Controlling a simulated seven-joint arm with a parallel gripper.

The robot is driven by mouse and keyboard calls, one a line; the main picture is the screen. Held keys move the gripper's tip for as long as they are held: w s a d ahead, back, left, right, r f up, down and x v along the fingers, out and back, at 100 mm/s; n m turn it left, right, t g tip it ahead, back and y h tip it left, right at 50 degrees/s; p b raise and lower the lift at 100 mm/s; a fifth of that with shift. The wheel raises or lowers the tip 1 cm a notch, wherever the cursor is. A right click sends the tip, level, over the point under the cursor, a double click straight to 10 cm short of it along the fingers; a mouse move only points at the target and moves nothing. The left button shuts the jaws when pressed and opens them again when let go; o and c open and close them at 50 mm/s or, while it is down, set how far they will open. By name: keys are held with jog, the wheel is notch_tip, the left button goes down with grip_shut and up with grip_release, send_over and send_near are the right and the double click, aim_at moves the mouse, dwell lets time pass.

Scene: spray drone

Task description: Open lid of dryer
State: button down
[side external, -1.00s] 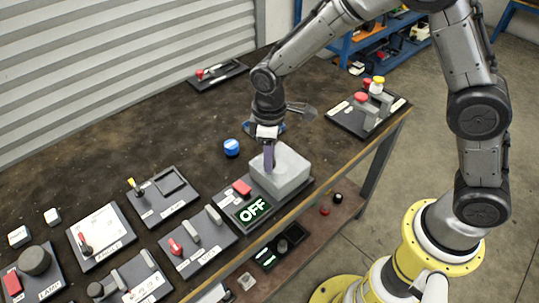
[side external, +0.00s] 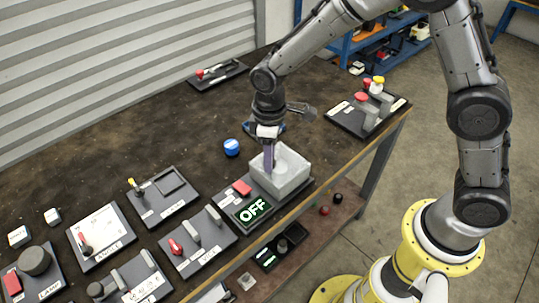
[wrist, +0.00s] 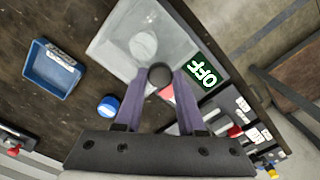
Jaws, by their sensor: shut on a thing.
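The dryer is a light grey box (side external: 290,182) on a dark base with a red button (side external: 241,187) and a green-lit "OFF" display (side external: 252,210). In the side view its top shows a rim and a hollow inside. The wrist view shows the box as a pale, translucent square (wrist: 120,40), with the display (wrist: 204,77) beside it. My gripper (side external: 269,166) points down at the box's left rear side. In the wrist view its purple fingers (wrist: 160,78) are closed around a dark round knob (wrist: 159,75). The lid's outline is hard to make out.
A blue round piece (side external: 232,147) lies left of my gripper. A blue tray (wrist: 52,72) lies on the table. Switch panels (side external: 198,241) line the front left edge, and a panel with red and yellow knobs (side external: 367,112) is at the right. The table behind is mostly clear.

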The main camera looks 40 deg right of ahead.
jog(key=d, duration=1)
jog(key=shift+d, duration=0.3)
jog(key=c, duration=0.5)
grip_release()
jog(key=shift+r, duration=0.1)
notch_tip(320, 180, up, 14)
